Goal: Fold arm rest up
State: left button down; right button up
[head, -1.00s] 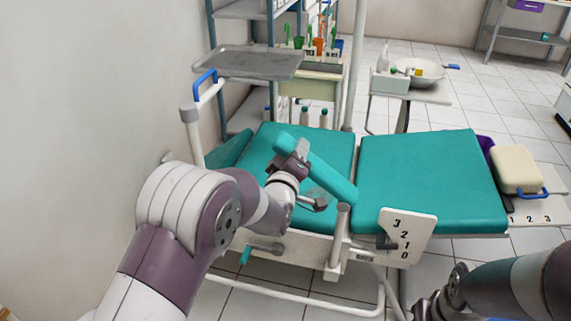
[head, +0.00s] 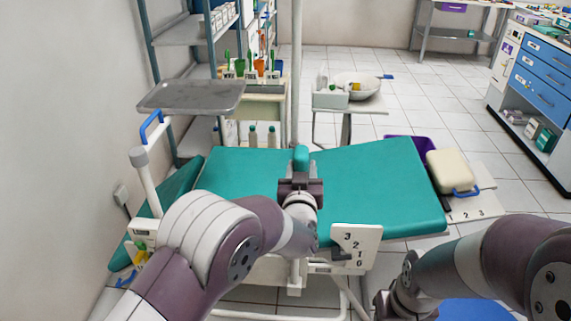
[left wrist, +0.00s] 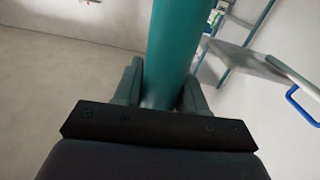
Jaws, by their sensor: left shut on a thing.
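The teal padded arm rest (head: 301,156) shows in the head view as a short upright end above my left gripper (head: 300,181). Its lower part is hidden behind my gripper and wrist. In the left wrist view the arm rest (left wrist: 178,45) runs away between the two dark fingers of my left gripper (left wrist: 162,88), which are shut on it.
A grey tray (head: 190,96) on a stand with a blue handle is at left, near the wall. A white plate numbered 3 to 0 (head: 356,247) stands at the chair's near side. A basin (head: 358,88) is behind the chair. Open tiled floor lies at right.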

pick_arm(q)
jog(key=shift+d+f+m+p, duration=0.25)
jog(key=shift+d+m+p, duration=0.25)
jog(key=shift+d+m, duration=0.6)
jog(key=shift+s+d, duration=0.1)
jog(key=shift+d, duration=0.1)
jog(key=c, duration=1.1)
grip_release()
jog(key=o, duration=0.4)
jog(key=shift+d, duration=0.1)
